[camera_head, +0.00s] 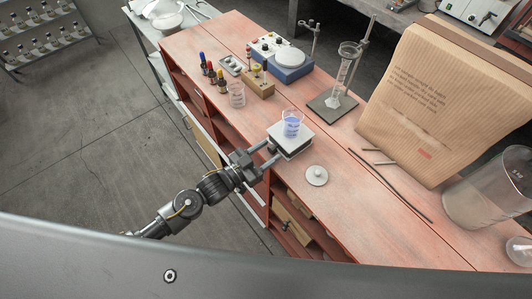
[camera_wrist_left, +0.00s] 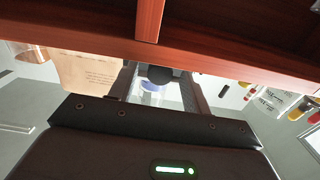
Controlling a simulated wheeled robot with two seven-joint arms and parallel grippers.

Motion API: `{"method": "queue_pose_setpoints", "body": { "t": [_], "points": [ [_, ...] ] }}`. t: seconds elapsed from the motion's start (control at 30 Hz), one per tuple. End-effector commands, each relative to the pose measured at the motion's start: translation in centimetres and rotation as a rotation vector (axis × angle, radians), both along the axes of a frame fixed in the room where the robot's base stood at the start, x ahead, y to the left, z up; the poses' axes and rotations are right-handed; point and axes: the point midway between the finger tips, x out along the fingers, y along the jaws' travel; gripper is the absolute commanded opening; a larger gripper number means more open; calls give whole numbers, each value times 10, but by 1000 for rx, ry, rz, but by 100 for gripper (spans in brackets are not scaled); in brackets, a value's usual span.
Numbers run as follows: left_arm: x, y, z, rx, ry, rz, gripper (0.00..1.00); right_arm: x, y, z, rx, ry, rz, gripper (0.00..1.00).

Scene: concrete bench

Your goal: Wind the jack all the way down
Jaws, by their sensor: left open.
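The jack (camera_head: 303,146) has a pale square top plate and stands at the near edge of the red wooden bench. A glass beaker (camera_head: 292,127) with blue liquid stands upright on the plate; it also shows in the left wrist view (camera_wrist_left: 153,97). My left gripper (camera_head: 270,153) reaches in from the left at the jack's near side, with its fingers apart. In the left wrist view a dark round knob (camera_wrist_left: 158,74) shows between the fingers; I cannot tell if they touch it. The jack's lower part is mostly hidden. My right gripper is not in view.
A round pale lidded disc (camera_head: 316,176) lies right of the jack. Behind stand a blue stirrer (camera_head: 290,68), a wooden block (camera_head: 260,88), an empty beaker (camera_head: 237,98) and a cylinder on a stand (camera_head: 340,75). A large paper bag (camera_head: 430,100) and dark rods (camera_head: 400,190) are at right.

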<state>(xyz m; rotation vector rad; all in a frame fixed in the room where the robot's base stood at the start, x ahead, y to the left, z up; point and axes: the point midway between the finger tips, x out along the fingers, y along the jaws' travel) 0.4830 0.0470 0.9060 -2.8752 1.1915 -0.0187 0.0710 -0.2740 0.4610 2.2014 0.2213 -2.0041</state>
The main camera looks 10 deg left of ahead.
Motion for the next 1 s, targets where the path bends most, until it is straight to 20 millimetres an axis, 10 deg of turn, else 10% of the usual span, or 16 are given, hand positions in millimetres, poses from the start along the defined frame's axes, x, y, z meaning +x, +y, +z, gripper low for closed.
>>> {"method": "queue_pose_setpoints", "body": {
  "t": [0.17, 0.5, 1.0],
  "points": [
    [0, 0, 0, 0, 0, 0, 49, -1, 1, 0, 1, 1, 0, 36],
    [0, 0, 0, 0, 0, 0, 4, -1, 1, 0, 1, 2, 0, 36],
    [0, 1, 0, -264, 266, 2, 4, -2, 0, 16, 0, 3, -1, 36]
  ]
}}
